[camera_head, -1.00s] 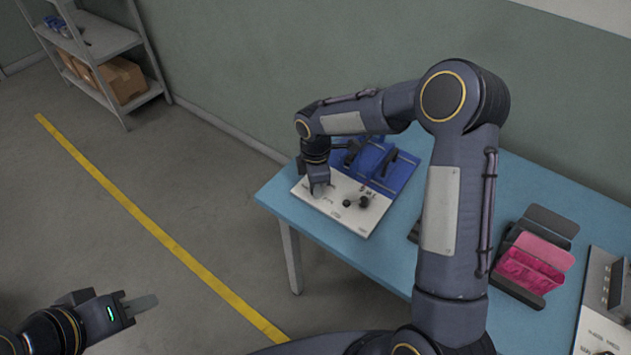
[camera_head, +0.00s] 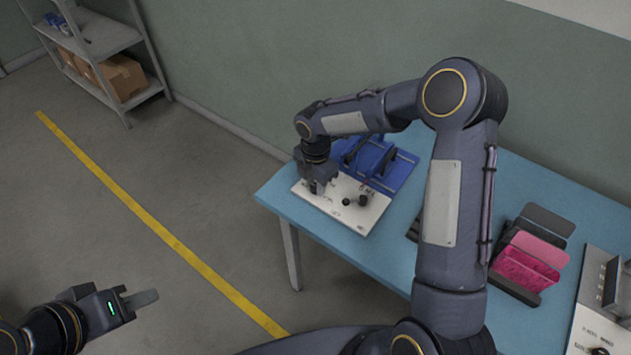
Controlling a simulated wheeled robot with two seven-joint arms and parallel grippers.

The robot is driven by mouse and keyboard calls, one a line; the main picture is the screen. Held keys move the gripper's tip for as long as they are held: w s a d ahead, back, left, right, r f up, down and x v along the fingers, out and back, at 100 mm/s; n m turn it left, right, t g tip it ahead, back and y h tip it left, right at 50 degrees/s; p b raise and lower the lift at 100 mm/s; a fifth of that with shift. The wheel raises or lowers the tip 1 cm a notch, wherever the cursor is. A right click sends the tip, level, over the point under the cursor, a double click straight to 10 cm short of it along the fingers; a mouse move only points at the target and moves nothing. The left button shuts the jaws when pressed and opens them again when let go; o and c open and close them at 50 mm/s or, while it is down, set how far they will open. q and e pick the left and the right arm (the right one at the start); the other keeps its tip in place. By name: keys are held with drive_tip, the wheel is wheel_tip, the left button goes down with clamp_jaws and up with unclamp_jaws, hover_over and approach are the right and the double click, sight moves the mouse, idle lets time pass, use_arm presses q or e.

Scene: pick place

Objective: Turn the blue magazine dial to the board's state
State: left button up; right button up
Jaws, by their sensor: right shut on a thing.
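The blue magazine (camera_head: 392,172) stands at the back left of the blue table, with a white panel (camera_head: 358,219) in front of it. A black knob (camera_head: 349,201) shows on the panel's right part. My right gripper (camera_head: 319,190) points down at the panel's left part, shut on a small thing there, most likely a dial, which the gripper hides. The pointer and the panel's markings are too small to read. My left gripper (camera_head: 141,299) is seen side-on over the floor, far from the table; its finger gap cannot be made out.
A pink magazine (camera_head: 527,262) and a grey-white panel unit (camera_head: 592,322) sit on the table (camera_head: 312,228) at the right. My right arm crosses above the table's middle. A shelf (camera_head: 103,40) with boxes stands at the back left. The floor at left is clear.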

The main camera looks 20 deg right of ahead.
drive_tip(key=o, duration=1)
drive_tip(key=shift+r, duration=3.95)
drive_tip(key=s+d+r+m+t+y, duration=0.1)
drive_tip(key=s+d+r+m, duration=0.2)
drive_tip(key=s+r+m, duration=0.4)
drive_tip(key=s+d+r+m+t, duration=0.1)
drive_tip(key=s+d+r+m, duration=0.3)
drive_tip(key=s+m, duration=0.3)
drive_tip(key=s+m+t+y, duration=0.1)
drive_tip(key=s+m, duration=0.2)
drive_tip(key=s, duration=0.1)
drive_tip(key=s+a+m+t+y, duration=0.1)
drive_tip(key=s+m, duration=0.3)
drive_tip(key=s, duration=0.1)
drive_tip(key=s+m+t, duration=0.1)
drive_tip(key=s+m, duration=0.2)
drive_tip(key=s, duration=0.2)
drive_tip(key=shift+a+f+m+t+y, duration=0.3)
drive_tip(key=shift+a+f+m+y, duration=0.05)
drive_tip(key=shift+f+m+y, duration=0.05)
